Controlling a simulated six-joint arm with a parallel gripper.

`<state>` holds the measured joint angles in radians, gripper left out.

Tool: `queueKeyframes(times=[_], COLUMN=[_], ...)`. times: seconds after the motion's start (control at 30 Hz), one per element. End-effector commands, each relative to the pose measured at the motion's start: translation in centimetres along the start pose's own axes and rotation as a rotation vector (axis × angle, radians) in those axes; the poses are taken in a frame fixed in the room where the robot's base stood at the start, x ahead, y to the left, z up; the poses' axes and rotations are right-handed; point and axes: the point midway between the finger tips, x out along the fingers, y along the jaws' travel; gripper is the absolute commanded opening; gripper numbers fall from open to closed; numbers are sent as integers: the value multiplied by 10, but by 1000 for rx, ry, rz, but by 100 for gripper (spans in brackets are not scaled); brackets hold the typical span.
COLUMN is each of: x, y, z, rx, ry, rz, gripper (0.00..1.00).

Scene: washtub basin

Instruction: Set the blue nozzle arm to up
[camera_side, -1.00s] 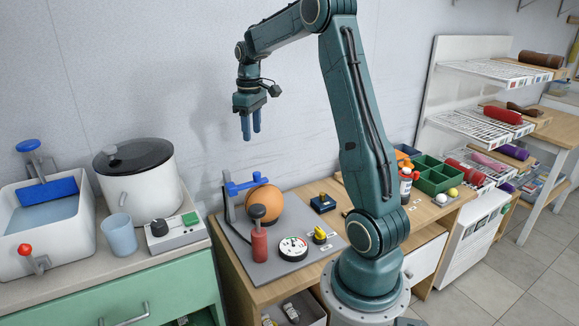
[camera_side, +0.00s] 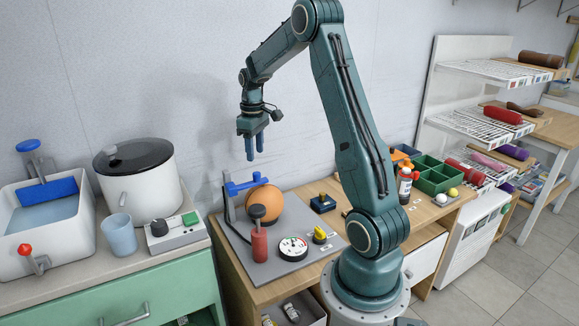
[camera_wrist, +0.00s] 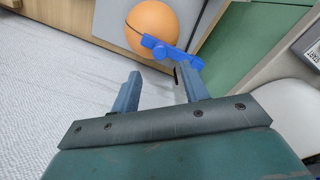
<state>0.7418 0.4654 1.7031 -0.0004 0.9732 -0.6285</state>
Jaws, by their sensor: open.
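The blue nozzle arm (camera_side: 243,185) sits on a dark upright post (camera_side: 227,205) at the left of a grey board, and lies about level. Its right end reaches to the top of an orange ball (camera_side: 263,204); I cannot tell whether they touch. In the wrist view the blue arm (camera_wrist: 172,53) shows beside the orange ball (camera_wrist: 152,27), just beyond my fingertips. My gripper (camera_side: 256,154) points down, open and empty, above the arm and ball with a gap. Its two fingers also show in the wrist view (camera_wrist: 160,72).
The grey board (camera_side: 285,262) also bears a red pump (camera_side: 260,246), a round gauge (camera_side: 293,248) and a small yellow knob (camera_side: 320,234). A white basin (camera_side: 65,245), a pot (camera_side: 145,190) and a blue cup (camera_side: 119,238) stand left. The air around my gripper is clear.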

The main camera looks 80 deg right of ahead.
Motion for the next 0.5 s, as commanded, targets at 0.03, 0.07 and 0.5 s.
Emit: queueKeyframes(times=[0.03, 0.07, 0.5], x=[10, 14, 69], y=[0, 0, 0], z=[0, 0, 0], rx=[0, 0, 0], ry=[-4, -4, -2], rz=[-3, -3, -2], gripper=[45, 45, 45])
